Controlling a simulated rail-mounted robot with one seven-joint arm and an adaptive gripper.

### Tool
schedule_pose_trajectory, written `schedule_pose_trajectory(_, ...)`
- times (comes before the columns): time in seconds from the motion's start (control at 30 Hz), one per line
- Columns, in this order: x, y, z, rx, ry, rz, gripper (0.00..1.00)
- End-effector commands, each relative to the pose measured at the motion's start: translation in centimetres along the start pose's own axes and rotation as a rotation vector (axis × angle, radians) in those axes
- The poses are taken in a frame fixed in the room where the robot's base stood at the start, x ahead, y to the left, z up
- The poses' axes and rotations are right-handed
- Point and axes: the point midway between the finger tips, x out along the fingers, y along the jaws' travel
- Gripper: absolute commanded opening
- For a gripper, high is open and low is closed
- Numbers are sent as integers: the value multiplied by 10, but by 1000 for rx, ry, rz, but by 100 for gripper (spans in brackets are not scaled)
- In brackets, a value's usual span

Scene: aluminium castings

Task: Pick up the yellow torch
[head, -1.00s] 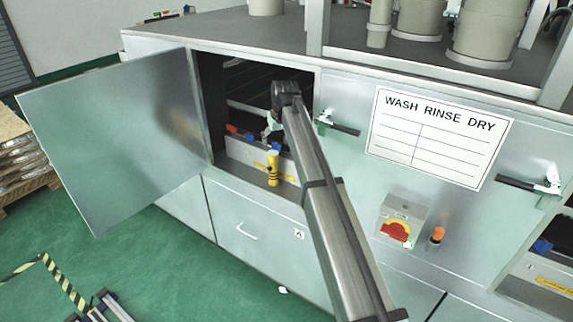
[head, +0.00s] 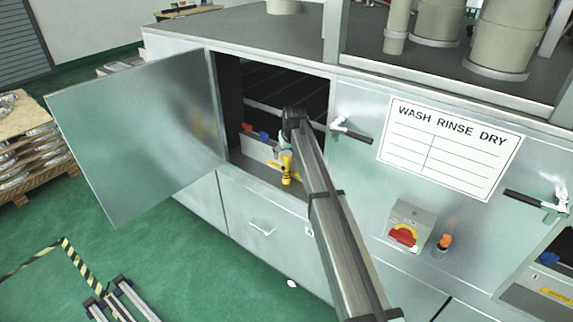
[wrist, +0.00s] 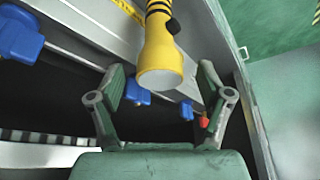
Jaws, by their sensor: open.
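The yellow torch (head: 287,168) stands upright at the front of the open cabinet compartment in the head view. In the wrist view the torch (wrist: 160,50) runs in from the top edge, its wide round end between the fingertips in the picture. It has a black button on its side. My gripper (wrist: 162,72) is open, with one finger on each side of the torch end and visible gaps to both. In the head view my gripper (head: 285,143) is just above the torch, partly hidden by my arm.
The cabinet door (head: 135,135) stands open to the left. Blue knobs (wrist: 20,38) and a red part (wrist: 204,122) sit along a grey rail behind the torch. A sign (head: 450,148), a latch handle (head: 352,131) and a red rotary switch (head: 403,236) are on the front to the right.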

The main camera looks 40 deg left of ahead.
Motion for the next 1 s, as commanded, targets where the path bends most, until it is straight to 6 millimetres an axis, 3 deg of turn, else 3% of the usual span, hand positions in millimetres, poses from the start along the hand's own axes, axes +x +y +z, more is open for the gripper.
schedule_pose_trajectory(0.17,16,0,-1,0,0,0,78)
schedule_pose_trajectory(0.37,18,0,0,0,1,0,78)
schedule_pose_trajectory(0.47,18,0,0,0,1,0,50)
schedule_pose_trajectory(0.6,18,0,0,0,1,0,0)
schedule_pose_trajectory(1.0,18,0,-1,0,1,0,0)
